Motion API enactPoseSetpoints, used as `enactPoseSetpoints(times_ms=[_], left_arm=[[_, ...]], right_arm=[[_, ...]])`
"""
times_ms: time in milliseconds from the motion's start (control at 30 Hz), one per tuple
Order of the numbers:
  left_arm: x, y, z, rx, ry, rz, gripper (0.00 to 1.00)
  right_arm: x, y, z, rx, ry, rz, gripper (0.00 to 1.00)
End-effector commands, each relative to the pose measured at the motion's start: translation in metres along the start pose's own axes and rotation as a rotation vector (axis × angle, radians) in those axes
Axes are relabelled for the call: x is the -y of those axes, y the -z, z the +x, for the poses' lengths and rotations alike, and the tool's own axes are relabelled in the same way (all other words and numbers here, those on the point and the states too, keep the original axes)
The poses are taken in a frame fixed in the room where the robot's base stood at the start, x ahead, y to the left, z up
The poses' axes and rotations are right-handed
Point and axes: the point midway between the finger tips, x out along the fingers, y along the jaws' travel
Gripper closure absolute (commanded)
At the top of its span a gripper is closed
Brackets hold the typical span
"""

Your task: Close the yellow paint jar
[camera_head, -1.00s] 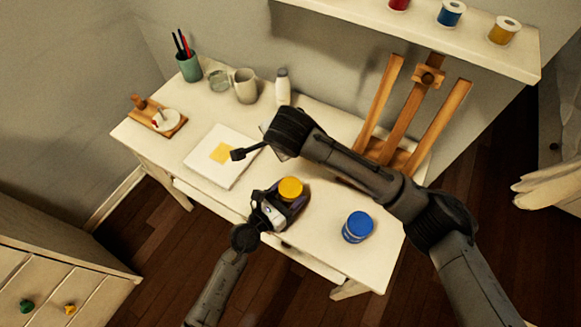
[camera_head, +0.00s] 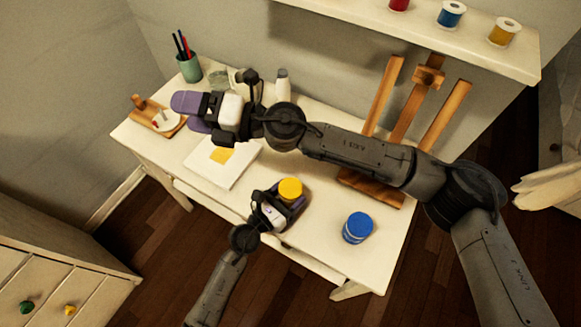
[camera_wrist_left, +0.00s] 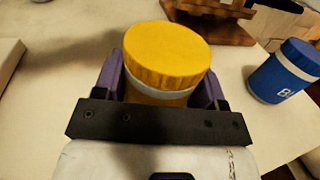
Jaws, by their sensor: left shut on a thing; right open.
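The yellow paint jar (camera_head: 290,189) stands upright on the white desk, near its front edge. My left gripper (camera_head: 286,201) is shut on the jar's body. In the left wrist view, the purple fingers of this gripper (camera_wrist_left: 160,85) press on both sides of the jar. A ribbed yellow lid (camera_wrist_left: 166,52) sits on top of the jar, with a white band between lid and body. I cannot tell whether the lid is tight. My right gripper (camera_head: 186,113) is open and empty above the desk's left part, its purple fingers pointing left, away from the jar.
A blue paint jar (camera_head: 357,227) stands right of the yellow one. A canvas (camera_head: 222,161) with a yellow patch lies to the left. A palette board (camera_head: 160,118), pen cup (camera_head: 189,68), white bottle (camera_head: 282,85) and easel (camera_head: 405,115) stand around.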

Motion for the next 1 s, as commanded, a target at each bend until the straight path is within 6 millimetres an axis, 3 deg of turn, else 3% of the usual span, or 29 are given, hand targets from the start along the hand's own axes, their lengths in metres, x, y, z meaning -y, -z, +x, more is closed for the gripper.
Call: enactPoseSetpoints(times_ms=[100, 300, 500, 700, 1000], left_arm=[[0.000, 0.001, 0.000, -0.002, -0.001, 0.000, 1.00], [0.000, 0.001, 0.000, -0.001, -0.001, 0.000, 1.00], [0.000, 0.001, 0.000, -0.002, -0.001, 0.000, 1.00], [0.000, 0.001, 0.000, -0.001, -0.001, 0.000, 1.00], [0.000, 0.001, 0.000, -0.001, 0.000, 0.000, 1.00]], right_arm=[[0.012, 0.031, -0.004, -0.212, 0.045, -0.394, 0.26], [0.051, 0.070, -0.030, -0.624, 0.069, -1.030, 0.26], [0.098, 0.083, -0.077, -1.109, 0.017, -1.553, 0.26], [0.131, 0.070, -0.129, -1.594, -0.103, -1.855, 0.26], [0.146, 0.045, -0.178, -2.068, -0.285, -1.961, 0.26]])
